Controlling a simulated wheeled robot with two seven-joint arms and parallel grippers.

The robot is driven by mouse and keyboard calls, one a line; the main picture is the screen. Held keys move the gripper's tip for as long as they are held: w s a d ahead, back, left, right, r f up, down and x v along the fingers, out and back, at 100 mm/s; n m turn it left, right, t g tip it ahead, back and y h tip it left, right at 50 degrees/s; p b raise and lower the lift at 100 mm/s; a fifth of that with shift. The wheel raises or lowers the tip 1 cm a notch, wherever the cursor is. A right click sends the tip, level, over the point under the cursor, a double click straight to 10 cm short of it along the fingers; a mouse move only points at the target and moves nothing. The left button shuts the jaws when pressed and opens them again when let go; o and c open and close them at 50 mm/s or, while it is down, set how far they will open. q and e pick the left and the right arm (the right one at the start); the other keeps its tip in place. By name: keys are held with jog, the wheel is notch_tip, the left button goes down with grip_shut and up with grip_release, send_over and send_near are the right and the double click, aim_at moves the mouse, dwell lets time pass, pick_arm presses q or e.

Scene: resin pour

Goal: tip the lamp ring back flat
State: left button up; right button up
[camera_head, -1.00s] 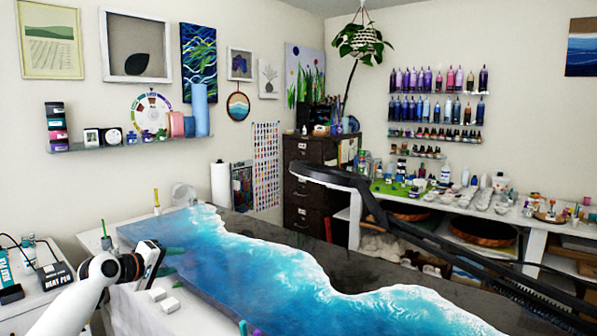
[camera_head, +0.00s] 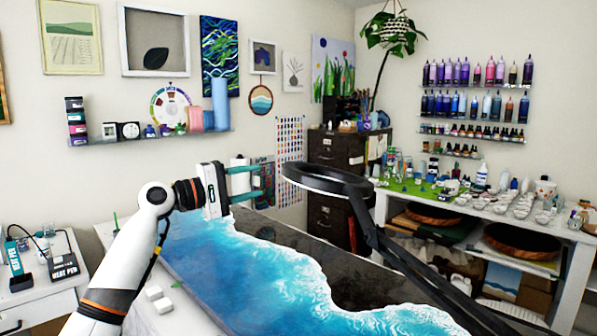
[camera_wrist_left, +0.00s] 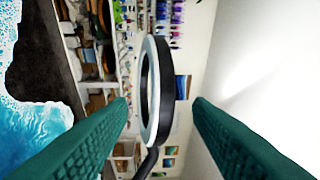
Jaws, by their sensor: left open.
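The black lamp ring (camera_head: 312,185) hangs above the far end of the table on a black jointed arm (camera_head: 372,232). It looks tilted, its left side higher than its right. My left gripper (camera_head: 262,182) is just left of the ring, its teal fingers open, empty and pointing at it. In the left wrist view the ring (camera_wrist_left: 167,88) shows between the open fingertips (camera_wrist_left: 161,100), ahead of them, with its pale face partly visible. I see no contact. My right gripper is not in view.
The table with a blue-and-white resin wave (camera_head: 250,265) lies below. Small white blocks (camera_head: 158,298) are on its near left. A dark cabinet (camera_head: 335,150) stands behind the ring. A crowded white bench (camera_head: 560,232) is at the right.

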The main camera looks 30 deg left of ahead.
aim_at(285, 174)
pick_arm(q)
jog(key=x, duration=0.1)
jog(key=p+x, duration=0.1)
jog(key=x, duration=0.1)
jog(key=p+x, duration=0.1)
jog(key=x, duration=0.1)
jog(key=shift+s+r, duration=0.1)
jog(key=shift+r, duration=0.15)
jog(key=p+x, duration=0.1)
jog(key=x, duration=0.3)
jog(key=shift+d+f, duration=0.15)
jog(key=shift+w+d+p, duration=0.25)
jog(key=shift+w+p, duration=0.15)
jog(key=shift+w, duration=0.25)
jog(key=shift+f, duration=0.1)
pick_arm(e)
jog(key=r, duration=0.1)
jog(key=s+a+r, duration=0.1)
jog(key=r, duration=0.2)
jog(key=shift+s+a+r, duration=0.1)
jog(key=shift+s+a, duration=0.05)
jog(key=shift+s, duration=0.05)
pick_arm(q)
grip_shut()
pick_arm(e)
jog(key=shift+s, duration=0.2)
